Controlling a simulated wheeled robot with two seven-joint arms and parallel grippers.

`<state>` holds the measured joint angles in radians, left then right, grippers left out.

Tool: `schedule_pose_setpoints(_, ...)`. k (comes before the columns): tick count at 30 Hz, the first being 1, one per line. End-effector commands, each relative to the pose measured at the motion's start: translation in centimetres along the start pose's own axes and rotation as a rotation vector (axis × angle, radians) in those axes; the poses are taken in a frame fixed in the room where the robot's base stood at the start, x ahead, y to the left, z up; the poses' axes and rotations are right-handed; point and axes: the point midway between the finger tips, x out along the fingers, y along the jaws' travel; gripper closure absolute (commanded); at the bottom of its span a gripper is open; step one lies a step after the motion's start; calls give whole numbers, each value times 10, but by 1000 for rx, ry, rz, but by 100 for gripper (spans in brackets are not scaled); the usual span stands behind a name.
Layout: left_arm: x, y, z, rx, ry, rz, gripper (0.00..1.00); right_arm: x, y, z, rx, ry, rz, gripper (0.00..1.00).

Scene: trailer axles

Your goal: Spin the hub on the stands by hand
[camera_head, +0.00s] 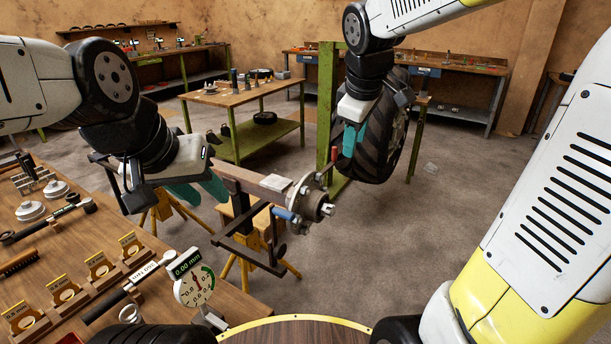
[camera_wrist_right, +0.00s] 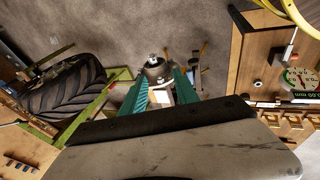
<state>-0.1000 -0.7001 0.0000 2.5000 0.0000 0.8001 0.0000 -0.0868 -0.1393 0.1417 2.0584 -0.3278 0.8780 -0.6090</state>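The round metal hub (camera_head: 312,204) sits at the near right end of the axle beam (camera_head: 250,180), which rests on yellow stands (camera_head: 160,207). My right gripper (camera_head: 350,140) is above and beyond the hub, apart from it. In the right wrist view the hub (camera_wrist_right: 155,68) shows beyond the gap between the two teal fingers (camera_wrist_right: 160,92), which are spread with nothing gripped. My left gripper (camera_head: 201,190) is beside the left part of the beam, its teal fingers apart. I cannot tell whether it touches the beam.
A large tyre (camera_head: 378,140) stands by a green post (camera_head: 328,100) behind my right gripper. A wooden bench (camera_head: 150,290) with a dial gauge (camera_head: 195,286) reading 0.00 mm and several parts fills the lower left. The floor right of the hub is clear.

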Motion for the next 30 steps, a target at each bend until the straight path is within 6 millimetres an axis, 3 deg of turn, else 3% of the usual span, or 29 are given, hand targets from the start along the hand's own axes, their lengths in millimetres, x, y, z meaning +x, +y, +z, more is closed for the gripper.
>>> schedule_pose_setpoints(9,0,0,0,0,0,0,64,84,57,-80,-599,-98,-16,64)
schedule_pose_setpoints(18,0,0,0,0,0,0,64,192,84,-146,-1125,-148,-61,64)
schedule_pose_setpoints(24,0,0,0,0,0,0,64,268,87,-174,-1417,-165,-100,64)
schedule_pose_setpoints(30,0,0,0,0,0,0,64,313,86,-184,-1580,-175,-126,64)
